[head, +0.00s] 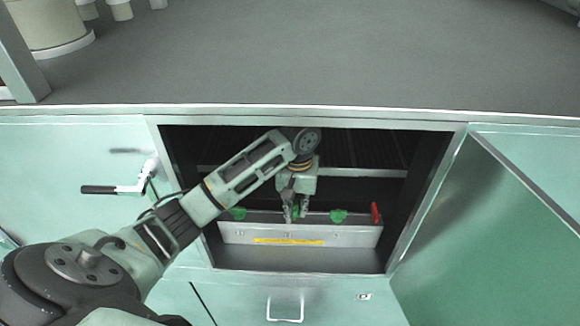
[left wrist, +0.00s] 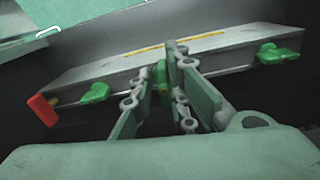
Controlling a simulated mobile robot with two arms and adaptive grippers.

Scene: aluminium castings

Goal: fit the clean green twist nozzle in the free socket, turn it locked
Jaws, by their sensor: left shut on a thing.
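My left gripper (head: 295,213) reaches into the open cabinet and points down at the grey metal bar. It also shows in the left wrist view (left wrist: 170,75), shut on a green twist nozzle (left wrist: 163,88) at the middle of the bar. The nozzle is mostly hidden between the fingers; I cannot tell whether it is seated or locked. The bar (head: 232,232) has a yellow label on its front. One green nozzle (head: 238,213) sits at its left part and another (head: 339,216) right of the gripper. My right gripper is not in view.
A red lever (head: 376,212) stands at the bar's right end. The cabinet's right door (head: 500,220) hangs open. A rack (head: 360,172) lies behind the bar. A black-handled latch (head: 115,189) sticks out at left. The grey worktop (head: 320,60) above is mostly clear.

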